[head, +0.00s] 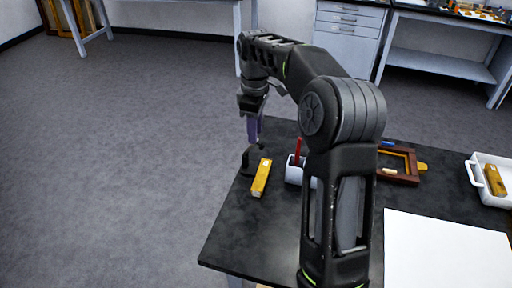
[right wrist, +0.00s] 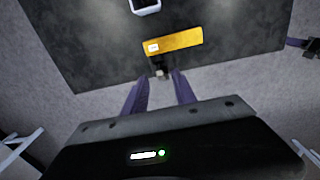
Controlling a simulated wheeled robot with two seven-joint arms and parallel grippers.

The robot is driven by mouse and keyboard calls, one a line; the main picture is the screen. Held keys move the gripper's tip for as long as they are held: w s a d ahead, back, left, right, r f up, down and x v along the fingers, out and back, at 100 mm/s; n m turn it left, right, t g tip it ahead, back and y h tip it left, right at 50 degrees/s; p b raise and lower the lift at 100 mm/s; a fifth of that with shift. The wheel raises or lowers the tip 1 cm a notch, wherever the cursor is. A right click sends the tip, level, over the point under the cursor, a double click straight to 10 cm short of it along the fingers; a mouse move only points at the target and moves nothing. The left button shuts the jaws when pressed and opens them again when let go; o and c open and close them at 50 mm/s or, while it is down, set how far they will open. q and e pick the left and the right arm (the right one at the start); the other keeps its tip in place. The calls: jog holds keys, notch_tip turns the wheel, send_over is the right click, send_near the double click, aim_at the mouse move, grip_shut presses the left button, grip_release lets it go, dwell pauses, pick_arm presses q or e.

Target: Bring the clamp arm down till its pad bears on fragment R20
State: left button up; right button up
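Fragment R20 seems to be the gilt, bar-shaped piece (head: 261,178) lying at the table's left end; the right wrist view shows it (right wrist: 178,41) with a small white label. The small dark clamp (head: 249,159) stands beside it at the table edge, also in the right wrist view (right wrist: 159,68). Whether its pad touches the fragment is too small to tell. My right gripper (head: 256,140) points down just above the clamp. Its purple fingers (right wrist: 161,82) are apart, with the clamp beyond the gap. A purple and black piece, likely my left gripper (right wrist: 300,43), shows at the right.
A white cup (head: 294,171) with a red-handled tool stands right of the fragment. A wooden frame (head: 402,166), a white tray (head: 477,181) with another gilt piece, and a white sheet (head: 440,255) lie farther right on the dark table (head: 240,235). Open floor lies left.

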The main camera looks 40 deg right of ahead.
notch_tip(320, 180, down, 7)
jog(key=shift+f+p, duration=0.1)
jog(key=shift+p, duration=0.25)
grip_shut()
dwell(1.4)
